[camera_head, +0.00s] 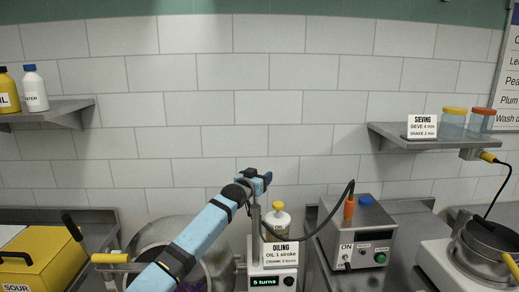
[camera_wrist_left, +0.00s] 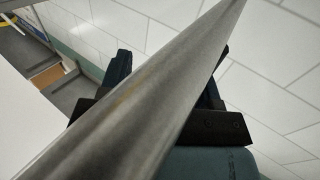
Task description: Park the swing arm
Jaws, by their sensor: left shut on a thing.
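My left gripper (camera_head: 264,180) is at the end of the blue arm, high in the middle of the head view, above the oiling station. It is shut on a grey metal bar, which seems to be the swing arm. In the left wrist view the bar (camera_wrist_left: 150,100) is very close and runs diagonally between the dark fingers, hiding part of them. In the head view a thin grey upright (camera_head: 256,222) shows just below the gripper. The bar's far end is hidden. My right gripper is not in view.
A white unit with an oiling sign (camera_head: 280,252) and a yellow-capped bottle (camera_head: 277,220) stand close by. A black cable loops right to an orange handle (camera_head: 349,207) on a grey control box (camera_head: 360,228). A pot (camera_head: 145,236) is at left, partly behind my arm.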

